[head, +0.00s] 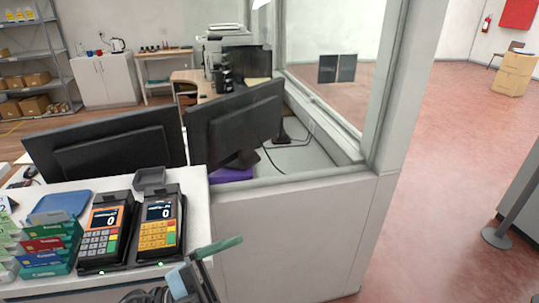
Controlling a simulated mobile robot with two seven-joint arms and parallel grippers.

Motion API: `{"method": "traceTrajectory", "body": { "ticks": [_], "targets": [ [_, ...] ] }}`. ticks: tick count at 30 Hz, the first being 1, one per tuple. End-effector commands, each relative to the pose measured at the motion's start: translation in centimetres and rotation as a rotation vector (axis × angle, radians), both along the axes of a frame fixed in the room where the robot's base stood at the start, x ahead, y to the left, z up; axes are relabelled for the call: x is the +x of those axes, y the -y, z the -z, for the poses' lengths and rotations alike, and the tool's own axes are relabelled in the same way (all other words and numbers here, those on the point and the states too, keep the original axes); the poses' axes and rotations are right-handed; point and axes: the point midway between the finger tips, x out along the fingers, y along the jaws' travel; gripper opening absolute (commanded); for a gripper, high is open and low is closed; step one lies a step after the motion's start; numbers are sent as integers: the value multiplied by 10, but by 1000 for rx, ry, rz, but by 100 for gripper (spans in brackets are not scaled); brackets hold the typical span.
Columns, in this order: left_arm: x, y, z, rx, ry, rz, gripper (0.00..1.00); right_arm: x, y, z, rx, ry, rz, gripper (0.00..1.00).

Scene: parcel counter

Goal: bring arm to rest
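My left gripper (201,265) shows at the bottom of the head view, in front of the counter's right end. One fingertip is dark green and the other pale blue, and they look spread apart with nothing clear between them. Part of the gripper and its arm are cut off by the lower edge. My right gripper is not in view.
Two card terminals, one with orange trim (101,232) and one yellow (160,227), stand on the white counter (190,190) close to the gripper. Stacked small boxes (48,245) and a blue tray (61,204) are left. Two monitors (236,122) stand behind. Red floor is open at right, with a post (497,236).

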Motion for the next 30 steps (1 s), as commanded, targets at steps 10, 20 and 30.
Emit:
{"method": "traceTrajectory", "body": {
  "ticks": [10,20,30],
  "targets": [
    [26,-70,121,-165,-603,-600,100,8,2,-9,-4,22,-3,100],
    [-73,-138,291,1,-1236,-1018,100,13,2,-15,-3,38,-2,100],
    [-173,-158,359,160,-1574,-1136,100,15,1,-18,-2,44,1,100]
  ]
}}
